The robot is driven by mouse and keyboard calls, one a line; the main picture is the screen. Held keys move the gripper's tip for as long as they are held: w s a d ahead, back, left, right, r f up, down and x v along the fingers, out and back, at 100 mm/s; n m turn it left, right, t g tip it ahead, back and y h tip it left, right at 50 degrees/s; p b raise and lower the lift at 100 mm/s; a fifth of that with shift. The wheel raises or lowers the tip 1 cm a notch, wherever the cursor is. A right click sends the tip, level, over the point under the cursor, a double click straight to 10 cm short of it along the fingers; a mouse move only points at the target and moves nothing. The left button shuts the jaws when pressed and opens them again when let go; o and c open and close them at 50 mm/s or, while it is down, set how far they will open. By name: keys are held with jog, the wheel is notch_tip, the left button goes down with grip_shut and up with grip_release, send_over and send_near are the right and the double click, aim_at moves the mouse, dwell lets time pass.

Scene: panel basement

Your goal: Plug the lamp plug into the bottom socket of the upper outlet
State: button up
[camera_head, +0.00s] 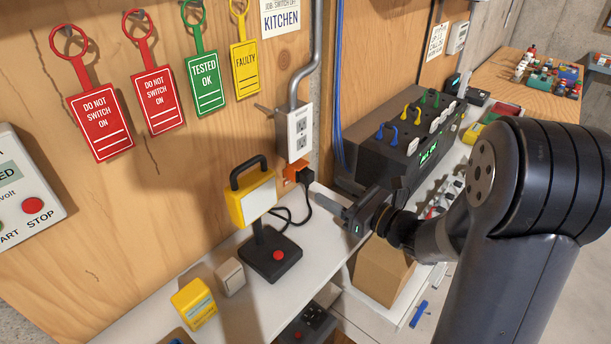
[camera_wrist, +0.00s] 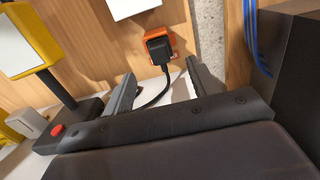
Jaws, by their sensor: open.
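The upper outlet (camera_head: 299,134) is a white plate with two sockets, one above the other, on a grey box on the wooden wall. Its lower edge (camera_wrist: 133,8) shows at the top of the wrist view. The black lamp plug (camera_head: 306,177) sits against an orange outlet (camera_head: 290,170) below it; the plug (camera_wrist: 158,48) and orange plate (camera_wrist: 180,42) also show in the wrist view. Its cord runs to the yellow lamp (camera_head: 249,203). My gripper (camera_head: 330,200) is open and empty, close in front of the plug, with its fingers (camera_wrist: 160,84) apart on either side of the cord's line.
A grey conduit (camera_head: 302,85) rises above the upper outlet. A dark box with colored handles (camera_head: 405,145) stands to the right of my gripper. Red, green and yellow tags hang on the wall.

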aim_at(312, 179)
jog(key=shift+b+x, duration=0.45)
jog(key=shift+x, duration=3)
jog(key=shift+b, duration=0.5)
jog(key=shift+c, duration=0.4)
grip_shut()
jog(key=shift+d, duration=0.1)
jog(key=shift+s+d, duration=0.1)
jog(key=shift+b+v, duration=0.4)
jog(key=shift+v, duration=2.4)
